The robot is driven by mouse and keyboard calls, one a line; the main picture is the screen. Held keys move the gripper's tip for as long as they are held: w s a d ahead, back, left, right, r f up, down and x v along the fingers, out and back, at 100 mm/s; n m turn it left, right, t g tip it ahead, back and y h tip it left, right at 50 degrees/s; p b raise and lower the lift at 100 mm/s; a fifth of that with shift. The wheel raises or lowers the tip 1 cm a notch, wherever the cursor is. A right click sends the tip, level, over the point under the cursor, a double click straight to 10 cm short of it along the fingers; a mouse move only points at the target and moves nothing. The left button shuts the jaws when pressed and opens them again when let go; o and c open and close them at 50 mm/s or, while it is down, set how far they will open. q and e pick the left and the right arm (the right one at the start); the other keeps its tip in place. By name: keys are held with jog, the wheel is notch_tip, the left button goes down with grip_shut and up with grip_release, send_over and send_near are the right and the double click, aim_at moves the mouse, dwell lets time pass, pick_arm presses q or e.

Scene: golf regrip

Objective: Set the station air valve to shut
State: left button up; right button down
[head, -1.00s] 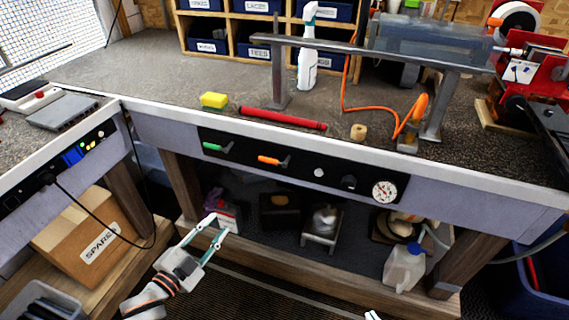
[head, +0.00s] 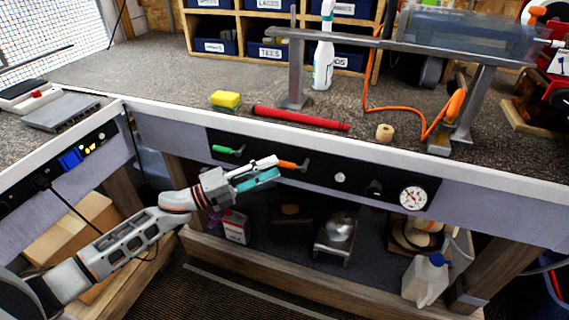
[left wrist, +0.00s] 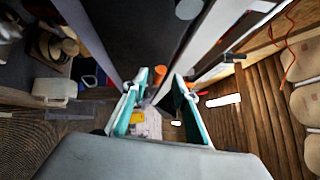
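The black valve panel (head: 320,172) on the bench front carries a green-handled lever (head: 226,149) and an orange-handled lever (head: 292,165), both lying roughly along the panel. No readable label shows which is the air valve. My left gripper (head: 272,169) is close to the left end of the orange handle, its fingers pointing right along the panel. In the left wrist view the teal-lined fingers (left wrist: 158,100) are apart and nothing is clearly held. I cannot tell whether they touch the orange handle. My right gripper is out of view.
A pale button (head: 340,177), a black knob (head: 373,188) and a round gauge (head: 413,198) sit further right on the panel. The bench edge overhangs above. A red-white box (head: 236,226) and a jug (head: 425,280) stand on the shelf below.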

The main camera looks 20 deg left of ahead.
aim_at(282, 163)
pick_arm(q)
jog(key=shift+x, duration=2.15)
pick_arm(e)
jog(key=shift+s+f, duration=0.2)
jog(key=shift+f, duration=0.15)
pick_arm(q)
jog(key=shift+c, duration=0.3)
grip_shut()
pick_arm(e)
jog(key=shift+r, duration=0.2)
pick_arm(q)
jog(key=shift+f, duration=0.1)
